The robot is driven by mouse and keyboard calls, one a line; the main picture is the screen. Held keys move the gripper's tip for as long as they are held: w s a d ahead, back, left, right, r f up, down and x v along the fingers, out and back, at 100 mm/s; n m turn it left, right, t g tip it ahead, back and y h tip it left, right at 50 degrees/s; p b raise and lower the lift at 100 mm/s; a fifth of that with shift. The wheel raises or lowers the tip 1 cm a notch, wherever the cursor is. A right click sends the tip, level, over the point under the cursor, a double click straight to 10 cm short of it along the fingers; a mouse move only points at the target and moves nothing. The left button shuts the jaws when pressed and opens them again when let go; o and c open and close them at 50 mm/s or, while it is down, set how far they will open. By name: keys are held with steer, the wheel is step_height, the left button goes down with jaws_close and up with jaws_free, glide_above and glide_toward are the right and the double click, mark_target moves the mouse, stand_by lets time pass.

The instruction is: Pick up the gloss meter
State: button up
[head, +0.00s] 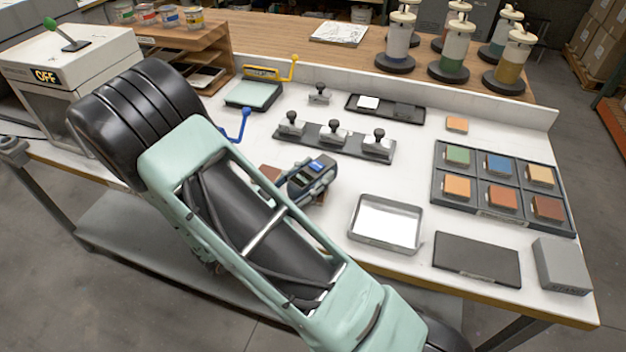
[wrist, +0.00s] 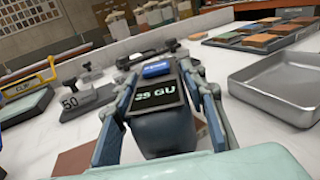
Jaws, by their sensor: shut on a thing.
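The gloss meter (head: 308,180) is a dark blue box with a small screen and a bright blue patch on top. In the wrist view the gloss meter (wrist: 160,118) sits between my two fingers, its screen reading "29 GU". My gripper (wrist: 162,72) is shut on its sides, one finger along each side. In the head view my gripper (head: 312,186) is partly hidden behind my arm. A reddish-brown panel (head: 270,172) shows beside and under the meter. I cannot tell whether the meter touches it.
A metal tray (head: 387,222) lies right of the meter, with a dark mat (head: 476,260) beyond. A rack of stamp-like weights (head: 335,141) stands just behind. A blue-handled tool (head: 240,125) is at left, and a colour-tile tray (head: 503,186) at far right.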

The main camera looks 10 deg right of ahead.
jaws_close()
steer(key=shift+r, duration=0.1)
